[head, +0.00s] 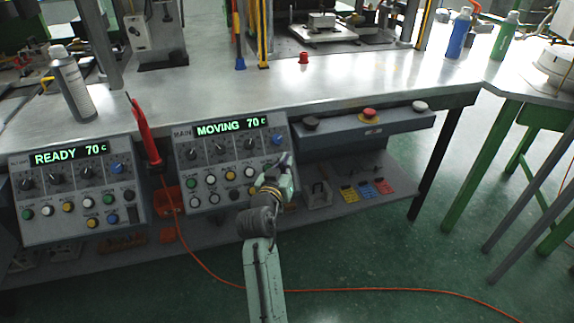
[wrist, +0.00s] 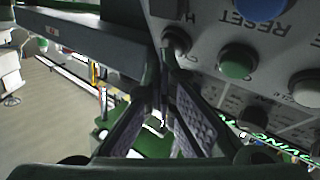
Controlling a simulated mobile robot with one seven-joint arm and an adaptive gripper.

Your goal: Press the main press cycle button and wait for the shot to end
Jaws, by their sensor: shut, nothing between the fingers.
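The main press panel (head: 185,155) stands at the bench front, with its display (head: 232,127) reading "MOVING 70 c" in green. My gripper (head: 286,162) is in front of the panel's right edge, shut and empty, and hides part of its lower right buttons. In the wrist view my gripper's fingers (wrist: 162,85) come together close to a dark-rimmed button (wrist: 176,41) whose label seems to begin "CY". I cannot tell whether the tips touch it. A green button (wrist: 237,62) and a blue button (wrist: 262,8) by the "RESET" label are beside it.
A second panel (head: 20,185) at left reads "READY 70 c". A red tool (head: 144,132) with an orange cable hangs between the panels. Right of the main panel, a grey box (head: 345,139) carries a red button (head: 370,114) and two others. A spray can (head: 73,85) stands on the bench.

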